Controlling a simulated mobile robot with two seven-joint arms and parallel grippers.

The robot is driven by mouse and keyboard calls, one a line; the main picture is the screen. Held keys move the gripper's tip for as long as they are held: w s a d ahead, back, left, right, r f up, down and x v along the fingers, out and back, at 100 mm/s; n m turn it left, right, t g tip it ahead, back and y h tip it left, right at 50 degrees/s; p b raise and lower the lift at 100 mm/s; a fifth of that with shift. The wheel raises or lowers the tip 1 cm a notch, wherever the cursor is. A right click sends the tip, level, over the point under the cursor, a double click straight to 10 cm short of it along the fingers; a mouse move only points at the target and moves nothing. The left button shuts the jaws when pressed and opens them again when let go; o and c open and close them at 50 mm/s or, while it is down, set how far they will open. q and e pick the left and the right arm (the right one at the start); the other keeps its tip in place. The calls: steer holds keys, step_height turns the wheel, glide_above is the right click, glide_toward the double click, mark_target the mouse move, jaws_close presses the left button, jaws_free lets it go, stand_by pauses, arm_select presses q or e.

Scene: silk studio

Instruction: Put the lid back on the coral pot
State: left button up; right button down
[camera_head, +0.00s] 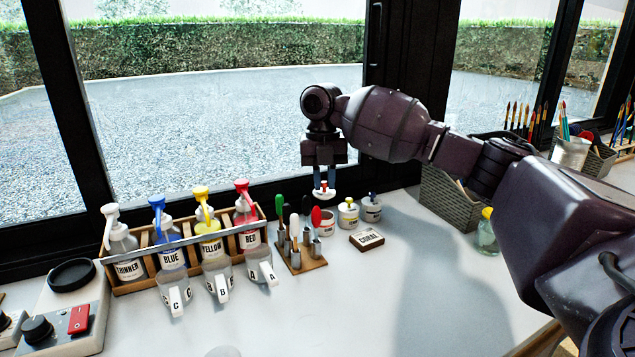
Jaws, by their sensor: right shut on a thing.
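My right gripper (324,183) is shut on a small white lid with a red knob (323,193) and holds it in the air above the back of the table. A small white pot without a lid (328,226) stands below it, partly behind a red-headed tool, and its label is too small to read. A block marked CORAL (367,240) lies on the table just in front of the pots. My left gripper is not in view.
Lidded pots with a yellow knob (348,216) and a blue knob (371,210) stand right of the open pot. A tool stand (301,262) is close in front on the left. A bottle rack (132,285) stands further left. The front right tabletop is clear.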

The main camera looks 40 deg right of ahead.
mark_target(324, 191)
steer(key=shift+f+b, duration=0.8)
steer(key=shift+f, duration=1.4)
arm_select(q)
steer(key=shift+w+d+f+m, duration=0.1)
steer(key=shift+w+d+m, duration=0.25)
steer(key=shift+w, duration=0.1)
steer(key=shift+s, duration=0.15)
arm_select(e)
steer(key=shift+r, duration=0.1)
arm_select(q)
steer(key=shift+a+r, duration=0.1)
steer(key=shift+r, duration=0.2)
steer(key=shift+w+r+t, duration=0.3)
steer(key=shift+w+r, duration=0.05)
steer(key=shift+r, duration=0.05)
arm_select(e)
steer(key=shift+f, duration=0.55)
